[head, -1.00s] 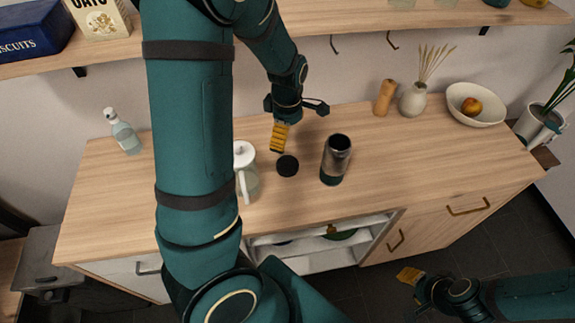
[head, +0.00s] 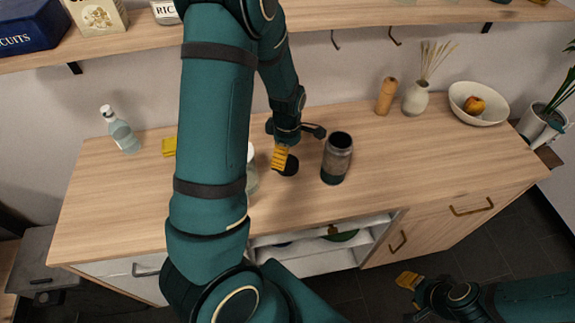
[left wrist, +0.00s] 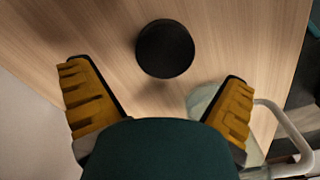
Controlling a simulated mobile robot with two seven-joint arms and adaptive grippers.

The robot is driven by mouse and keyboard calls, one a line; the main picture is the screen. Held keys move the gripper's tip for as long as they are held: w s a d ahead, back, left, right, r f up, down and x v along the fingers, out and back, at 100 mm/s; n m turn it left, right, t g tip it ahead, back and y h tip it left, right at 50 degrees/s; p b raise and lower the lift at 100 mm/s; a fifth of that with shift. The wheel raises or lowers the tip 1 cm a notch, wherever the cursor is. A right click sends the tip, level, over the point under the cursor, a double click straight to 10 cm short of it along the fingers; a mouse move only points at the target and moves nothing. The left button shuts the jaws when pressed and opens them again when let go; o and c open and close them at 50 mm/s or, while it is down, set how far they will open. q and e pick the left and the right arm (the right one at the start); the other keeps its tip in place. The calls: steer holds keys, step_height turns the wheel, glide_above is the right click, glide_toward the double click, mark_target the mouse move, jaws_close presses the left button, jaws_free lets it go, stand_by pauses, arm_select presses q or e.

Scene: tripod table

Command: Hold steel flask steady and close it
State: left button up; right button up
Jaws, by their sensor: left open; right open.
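The steel flask (head: 337,158) stands upright and open-topped on the counter, dark grey with a darker base. A round black lid (head: 291,166) lies flat on the counter to the flask's left, partly covered by my gripper in the head view. It shows whole in the left wrist view (left wrist: 165,48). My left gripper (head: 280,157) is above the counter close to the lid, its yellow fingers apart and empty (left wrist: 160,103). The lid is beyond the fingertips, not between them. My right gripper (head: 409,280) is open and empty, low in front of the counter, away from the flask.
A white-and-glass jug (head: 252,168) stands left of the lid, mostly hidden by my left arm; its handle (left wrist: 290,130) shows in the wrist view. A bottle (head: 122,133), yellow block (head: 169,146), pepper mill (head: 386,96), vase (head: 414,99) and fruit bowl (head: 477,103) stand farther off.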

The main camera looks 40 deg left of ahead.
mark_target(287, 164)
arm_select(q)
steer(key=f, duration=0.3)
steer(key=f+b, duration=0.1)
steer(key=f, duration=0.1)
steer(key=shift+s+d, duration=0.1)
steer(key=shift+s, duration=0.15)
steer(key=c, duration=1.1)
